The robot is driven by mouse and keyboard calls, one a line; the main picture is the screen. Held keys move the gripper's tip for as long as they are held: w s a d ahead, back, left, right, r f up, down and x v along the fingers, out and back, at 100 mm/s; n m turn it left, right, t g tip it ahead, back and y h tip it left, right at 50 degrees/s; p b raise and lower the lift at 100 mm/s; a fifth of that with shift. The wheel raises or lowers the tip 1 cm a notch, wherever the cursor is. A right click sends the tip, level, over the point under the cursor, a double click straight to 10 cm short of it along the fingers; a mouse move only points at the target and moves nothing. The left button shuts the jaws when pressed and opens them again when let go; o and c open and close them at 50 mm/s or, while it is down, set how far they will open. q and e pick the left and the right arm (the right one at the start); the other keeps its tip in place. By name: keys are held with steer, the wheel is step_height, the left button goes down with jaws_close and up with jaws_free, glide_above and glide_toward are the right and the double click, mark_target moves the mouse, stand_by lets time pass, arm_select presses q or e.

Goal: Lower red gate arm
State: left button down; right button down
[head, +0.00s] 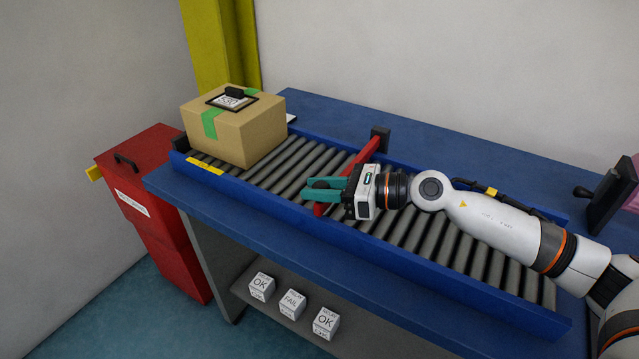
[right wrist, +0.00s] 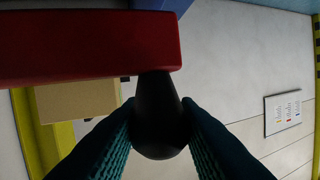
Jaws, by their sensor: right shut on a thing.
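The red gate arm (head: 355,165) runs from a dark pivot block (head: 380,139) at the far rail across the rollers towards the near rail. I cannot tell whether its free end touches that rail. In the right wrist view the red arm (right wrist: 85,45) fills the upper left, with a black knob (right wrist: 158,115) sticking out from it. My right gripper (head: 313,188) has its teal fingers shut on this knob near the arm's free end. It also shows in the right wrist view (right wrist: 160,130), one finger on each side of the knob. My left gripper is not in view.
A cardboard box (head: 236,127) with green tape sits on the conveyor's (head: 425,235) left end. Rollers right of the gate are empty but partly under my right arm. A red bin (head: 150,200) stands left; white cubes (head: 292,304) sit on the lower shelf.

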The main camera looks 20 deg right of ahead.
steer(key=shift+s+a+f, duration=0.1)
steer(key=shift+f, duration=0.35)
steer(key=shift+f, duration=0.1)
steer(key=c, duration=1.4)
jaws_free()
steer(key=shift+c, duration=0.2)
steer(key=o, duration=0.3)
steer(key=shift+o, duration=0.2)
